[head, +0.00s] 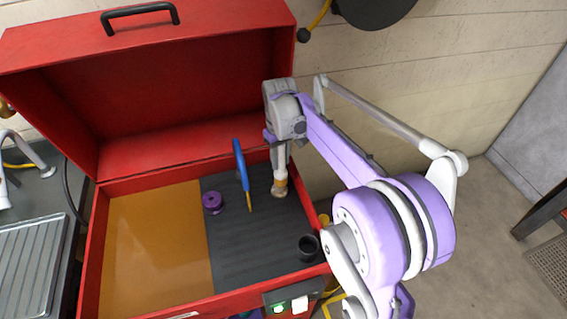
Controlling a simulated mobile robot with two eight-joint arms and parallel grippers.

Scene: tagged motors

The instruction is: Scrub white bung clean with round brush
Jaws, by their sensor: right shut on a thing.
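My right gripper (281,147) reaches down over the dark ribbed mat (232,262) inside the open red washer. It is shut on a pale, upright piece with a tan-brown lower end (280,189), which looks like the round brush. The brown end is at or just above the mat; I cannot tell if it touches. I cannot make out a white bung; it may be hidden under the brown end. A blue-handled tool with a yellow tip (241,166) is left of the gripper. My left gripper is not in view.
A purple spool-like part (212,202) sits on the mat's left edge. A black cup (308,247) stands at the front right corner. An orange-brown surface (160,238) fills the left half. The raised red lid (170,88) stands behind. The mat's front middle is clear.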

